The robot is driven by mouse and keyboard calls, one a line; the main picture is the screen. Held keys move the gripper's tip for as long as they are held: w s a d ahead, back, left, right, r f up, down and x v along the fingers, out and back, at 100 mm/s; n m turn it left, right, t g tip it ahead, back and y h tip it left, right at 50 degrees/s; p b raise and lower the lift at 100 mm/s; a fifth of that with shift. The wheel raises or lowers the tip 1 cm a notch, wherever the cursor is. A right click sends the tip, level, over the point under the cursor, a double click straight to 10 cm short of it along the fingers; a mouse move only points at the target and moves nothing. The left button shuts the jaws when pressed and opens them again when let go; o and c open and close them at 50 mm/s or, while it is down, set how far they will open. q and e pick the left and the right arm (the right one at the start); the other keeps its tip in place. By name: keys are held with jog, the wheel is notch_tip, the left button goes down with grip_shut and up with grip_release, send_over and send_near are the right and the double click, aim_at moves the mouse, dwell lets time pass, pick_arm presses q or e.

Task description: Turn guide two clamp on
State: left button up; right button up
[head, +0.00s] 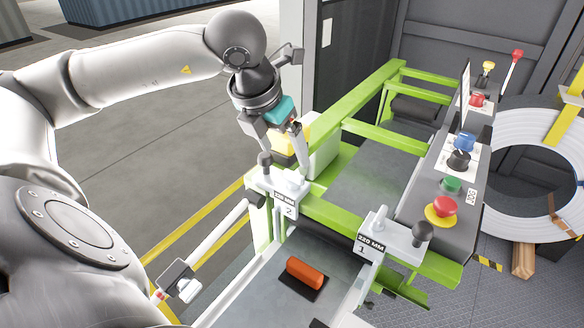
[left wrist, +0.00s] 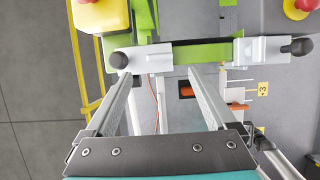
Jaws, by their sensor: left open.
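The guide two clamp (head: 290,186) is a pale grey block with a dark ball-knob lever (head: 265,160), above a label marked 2 on the green frame. In the left wrist view its block (left wrist: 154,60) lies ahead of the fingertips, with its dark knob (left wrist: 119,61) to the left. My left gripper (head: 283,148) is open and empty, pointing down close over this clamp. In the left wrist view the open fingers (left wrist: 165,76) are spread wide, with the knob near the left fingertip. I cannot tell whether they touch. My right gripper is not in view.
The guide one clamp (head: 381,228), labelled 1, has a dark knob to its right. An orange handle (head: 305,272) lies below. A control panel with a red button (head: 444,206) and a green button (head: 451,184) stands at right. Open floor (head: 180,140) lies left.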

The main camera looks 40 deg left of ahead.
aim_at(293, 173)
pick_arm(q)
jog(key=p+x, duration=0.1)
jog(key=x, duration=0.7)
jog(key=shift+a, duration=0.1)
jog(key=shift+c, duration=0.2)
jog(key=c, duration=1.3)
